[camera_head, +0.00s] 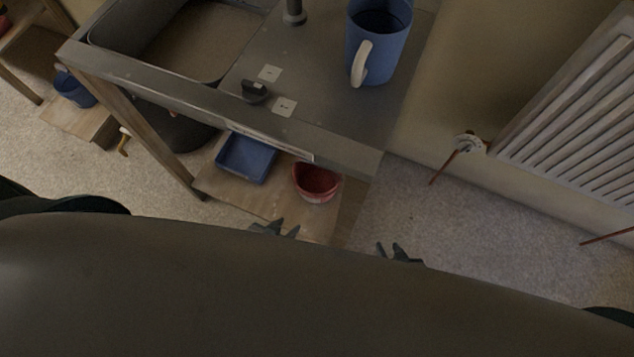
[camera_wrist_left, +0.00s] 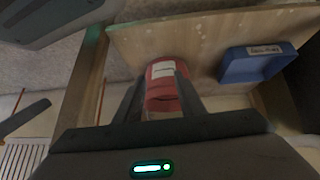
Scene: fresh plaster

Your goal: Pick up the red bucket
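The red bucket (camera_head: 316,182) stands on the low wooden shelf under the metal sink unit, near the shelf's right end. In the left wrist view the red bucket (camera_wrist_left: 162,72), with a white label, lies ahead of my left gripper (camera_wrist_left: 157,82), framed between its two spread fingers. In the head view my left gripper (camera_head: 275,229) is at the shelf's front edge, in front of and left of the bucket, open and empty. My right gripper (camera_head: 394,251) is over the floor right of the shelf, its fingers apart and empty. My own body hides both arms.
A blue tray (camera_head: 246,158) sits left of the bucket on the shelf; it also shows in the left wrist view (camera_wrist_left: 240,68). The metal worktop (camera_head: 330,100) overhangs the shelf and carries a blue jug (camera_head: 385,50). A radiator (camera_head: 580,110) is on the right wall.

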